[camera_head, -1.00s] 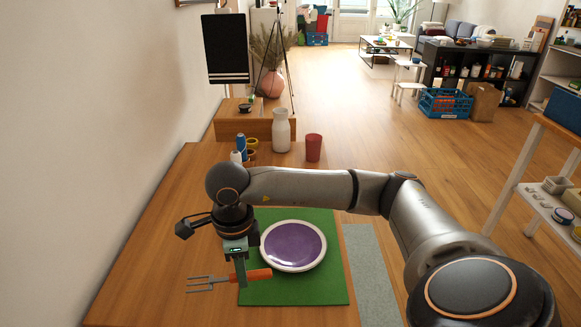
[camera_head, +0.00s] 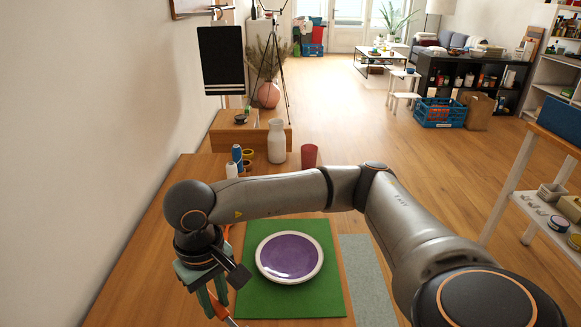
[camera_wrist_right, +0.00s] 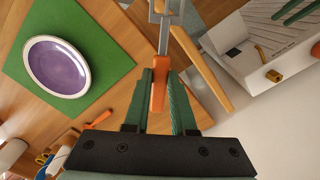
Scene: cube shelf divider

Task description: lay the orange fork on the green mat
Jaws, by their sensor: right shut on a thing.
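My right gripper (camera_head: 216,303) is at the front left of the table, left of the green mat (camera_head: 300,305). In the right wrist view the gripper (camera_wrist_right: 163,100) is shut on the orange handle of the fork (camera_wrist_right: 158,95), whose grey metal part extends away past the top edge. In the head view only a small orange and grey piece of the fork (camera_head: 230,322) shows at the bottom edge, beside the mat; its tines are out of view. A purple plate with a white rim (camera_head: 289,257) stands on the mat. My left gripper is not in view.
The mat is bare in front of the plate. A grey-green strip (camera_head: 366,280) lies right of the mat. An orange object (camera_wrist_right: 97,120) lies on the table beside the mat.

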